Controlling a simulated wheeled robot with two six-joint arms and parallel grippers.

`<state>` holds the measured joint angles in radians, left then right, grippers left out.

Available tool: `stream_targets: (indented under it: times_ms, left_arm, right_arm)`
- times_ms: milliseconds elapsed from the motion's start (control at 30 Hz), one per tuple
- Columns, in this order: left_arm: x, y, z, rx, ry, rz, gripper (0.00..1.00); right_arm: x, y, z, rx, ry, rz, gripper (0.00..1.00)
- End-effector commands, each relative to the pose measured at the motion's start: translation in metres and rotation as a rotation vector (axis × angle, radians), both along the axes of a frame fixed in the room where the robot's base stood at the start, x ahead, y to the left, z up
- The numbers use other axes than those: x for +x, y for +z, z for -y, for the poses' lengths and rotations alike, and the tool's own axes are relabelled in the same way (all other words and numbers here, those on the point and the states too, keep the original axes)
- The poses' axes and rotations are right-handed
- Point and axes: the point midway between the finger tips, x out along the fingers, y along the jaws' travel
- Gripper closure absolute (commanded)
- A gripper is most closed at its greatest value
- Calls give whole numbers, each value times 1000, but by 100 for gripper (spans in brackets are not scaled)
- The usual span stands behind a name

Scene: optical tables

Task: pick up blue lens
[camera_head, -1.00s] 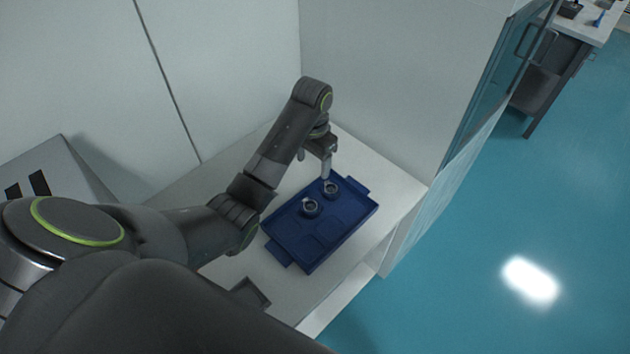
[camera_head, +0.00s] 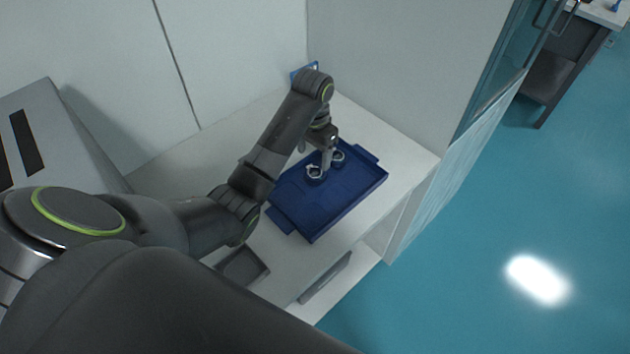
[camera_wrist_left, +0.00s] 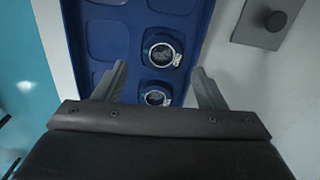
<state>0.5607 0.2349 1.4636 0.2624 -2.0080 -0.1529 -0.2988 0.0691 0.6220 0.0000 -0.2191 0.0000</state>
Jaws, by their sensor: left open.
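The blue tray (camera_head: 345,200) lies on the white table. Two small ring-mounted lenses stand in it, a nearer lens (camera_head: 315,173) and a farther lens (camera_head: 338,157); I cannot tell which is blue. In the left wrist view both show, an upper lens (camera_wrist_left: 162,52) and a lower lens (camera_wrist_left: 157,98). My left gripper (camera_head: 328,167) points down over the tray, close to both lenses. In the left wrist view the fingers (camera_wrist_left: 159,70) are apart and empty, with the lower lens appearing between them. I cannot tell their height above it. My right gripper is not in view.
Empty square recesses fill the rest of the tray. A grey dish (camera_head: 243,266) lies on the table at the front left. White walls stand behind and to the right. In the left wrist view a grey block with a round knob (camera_wrist_left: 270,22) lies beside the tray.

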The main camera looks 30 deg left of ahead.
Motion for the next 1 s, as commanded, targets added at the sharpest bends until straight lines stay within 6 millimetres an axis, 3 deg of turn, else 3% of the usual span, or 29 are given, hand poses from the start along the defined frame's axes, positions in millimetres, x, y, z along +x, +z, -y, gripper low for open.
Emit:
stream_targets:
  times_ms: [133,600,900,1000]
  left_arm:
    - [0,-20,0,0,0,-3,36]
    - [5,-69,-2,0,1,-3,36]
    - [5,-75,-2,0,0,-1,36]
    - [5,-74,-2,0,0,-1,47]
  right_arm:
    - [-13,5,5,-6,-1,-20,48]
    - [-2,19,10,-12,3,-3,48]
    - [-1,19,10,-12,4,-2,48]
    - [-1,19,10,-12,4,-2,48]
